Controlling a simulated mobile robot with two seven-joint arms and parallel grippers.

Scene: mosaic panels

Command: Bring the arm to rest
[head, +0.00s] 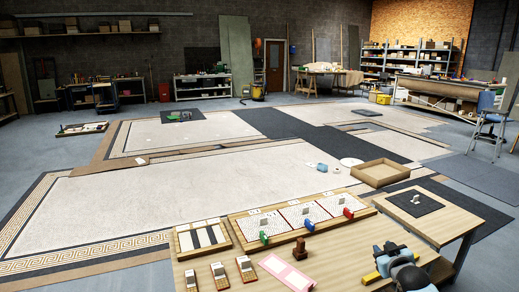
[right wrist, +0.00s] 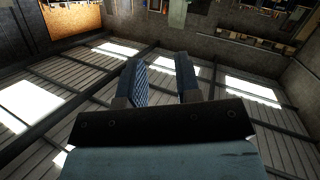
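My right gripper (head: 384,249) is at the lower right of the head view, over the front right part of the wooden table (head: 345,245). In the right wrist view its two fingers (right wrist: 159,62) stand apart with nothing between them. Behind them are the ceiling and its bright skylights, so the fingers point upward. My left gripper and arm are not in the head view.
A shallow wooden box (head: 380,172) is behind. Bare tabletop lies left of my right gripper.

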